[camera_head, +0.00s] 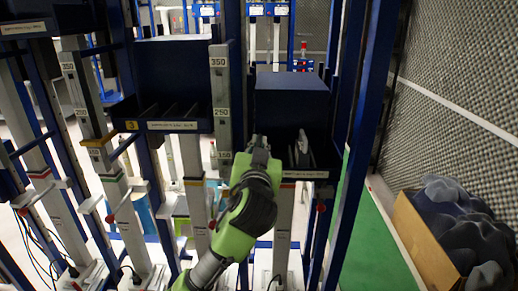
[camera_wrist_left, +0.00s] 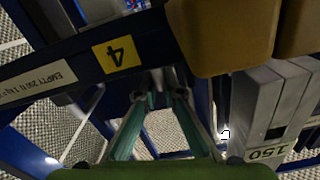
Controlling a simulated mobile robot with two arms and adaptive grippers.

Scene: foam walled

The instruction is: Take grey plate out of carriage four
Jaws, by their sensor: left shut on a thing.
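Carriage four (camera_head: 293,103) is a dark blue bin at the centre right of the head view. In the left wrist view its front strip (camera_wrist_left: 85,66) shows upside down, with a yellow 4 label. A thin grey piece (camera_head: 303,150), which looks like the grey plate, stands inside toward the bin's right side; its lower part is hidden. My left gripper (camera_head: 258,150) is at the bin's front left corner, apart from this piece. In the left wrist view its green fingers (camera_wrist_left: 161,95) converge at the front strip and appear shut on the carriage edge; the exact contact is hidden. My right gripper is not in view.
A grey post marked 150 (camera_wrist_left: 264,120) stands close beside the gripper. Carriage three (camera_head: 170,112) hangs to the left. Blue uprights (camera_head: 362,130) flank the bay. A brown box of dark foam (camera_head: 420,235) stands at the right wall, with green floor (camera_head: 365,235) before it.

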